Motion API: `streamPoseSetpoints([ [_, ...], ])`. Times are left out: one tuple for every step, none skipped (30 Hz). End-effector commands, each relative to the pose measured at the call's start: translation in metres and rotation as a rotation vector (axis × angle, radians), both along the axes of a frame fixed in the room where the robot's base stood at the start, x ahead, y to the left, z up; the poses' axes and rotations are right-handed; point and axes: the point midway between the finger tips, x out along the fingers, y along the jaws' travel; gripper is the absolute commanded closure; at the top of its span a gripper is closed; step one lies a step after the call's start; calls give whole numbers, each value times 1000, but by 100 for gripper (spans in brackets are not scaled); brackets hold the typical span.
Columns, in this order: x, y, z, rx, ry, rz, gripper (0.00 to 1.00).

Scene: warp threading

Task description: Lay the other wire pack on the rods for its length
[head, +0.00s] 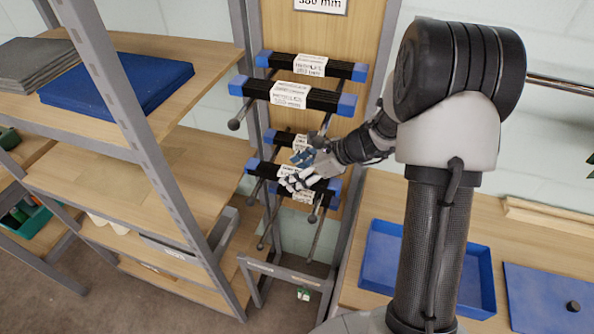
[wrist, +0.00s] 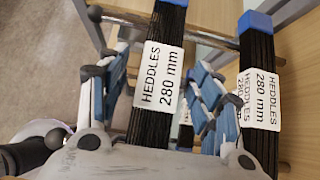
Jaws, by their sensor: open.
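In the wrist view a black wire pack (wrist: 157,70) with a blue end and a label reading HEDDLES 280 mm runs between the fingers of my gripper (wrist: 162,92). The fingers are open, one on each side of it, and do not grip it. A second 280 mm pack (wrist: 262,65) lies beside it on the right. In the head view my gripper (head: 298,170) is at the lower packs on the rack, over the front one (head: 262,170), and hides part of it. Another lower pack (head: 273,137) shows behind. Two packs, a rear one (head: 340,69) and a front one (head: 325,100), lie on the upper rods.
A sign (head: 320,4) reading 380 mm hangs on the wooden backboard above the upper packs. Rods with ball ends (head: 234,124) stick out from the rack. A shelf unit (head: 160,185) stands close on the left. A blue tray (head: 482,285) lies on the right bench.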

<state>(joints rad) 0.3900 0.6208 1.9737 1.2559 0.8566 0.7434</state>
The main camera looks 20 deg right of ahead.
Motion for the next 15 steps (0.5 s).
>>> streamPoseSetpoints([
  [0, 0, -1, 0, 2, 0, 40],
  [-1, -1, 0, 0, 1, -1, 40],
  [-1, -2, 1, 0, 1, -1, 40],
  [-1, -3, 3, 0, -1, -1, 40],
  [-2, -4, 4, -1, -1, -1, 40],
  [-4, -7, 8, -1, -1, -3, 40],
  [-5, -10, 10, -1, -2, -4, 40],
  [-7, -14, 14, -1, -2, -4, 40],
  [-10, -18, 20, -1, -4, -3, 40],
  [-13, -22, 24, -2, -5, -4, 40],
  [-15, -27, 29, -1, -4, -6, 40],
  [-20, -33, 36, -2, -5, -4, 40],
  [-24, -39, 36, -1, -2, -6, 40],
  [-29, -46, 34, -1, 1, -7, 40],
  [-35, -54, 34, 1, 2, -8, 40],
])
